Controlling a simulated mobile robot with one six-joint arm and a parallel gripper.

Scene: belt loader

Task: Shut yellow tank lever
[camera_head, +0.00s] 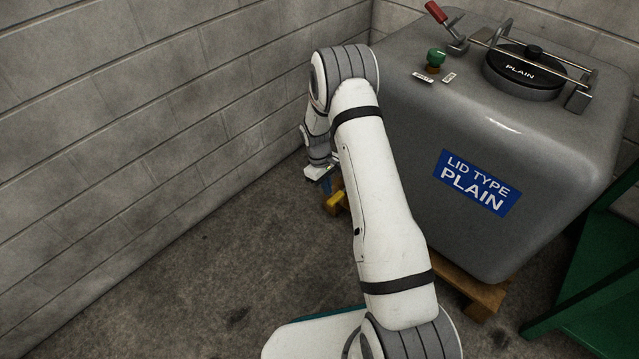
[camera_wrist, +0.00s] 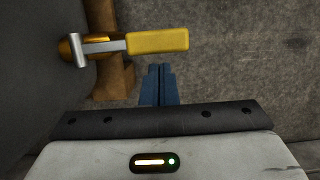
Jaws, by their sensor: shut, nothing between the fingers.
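The yellow lever (camera_wrist: 158,41) shows in the wrist view, with a silver shank and a brass fitting (camera_wrist: 68,48) at the tank's side. Its handle points to the right in that view, away from the tank wall. In the head view the yellow lever (camera_head: 335,202) is low at the tank's left side, partly hidden by my arm. My gripper (camera_wrist: 160,69) has its blue fingers together and empty, just short of the handle in the picture. I cannot tell whether they touch it. The grey tank (camera_head: 425,129) carries a blue "LID TYPE PLAIN" label.
On the tank top are a black lid (camera_head: 522,71), a bar clamp with a red handle (camera_head: 436,12) and a green knob (camera_head: 436,57). A wooden support (camera_head: 462,284) is under the tank. A block wall (camera_head: 150,90) is at left; a green frame (camera_head: 590,270) is at right. Floor between is clear.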

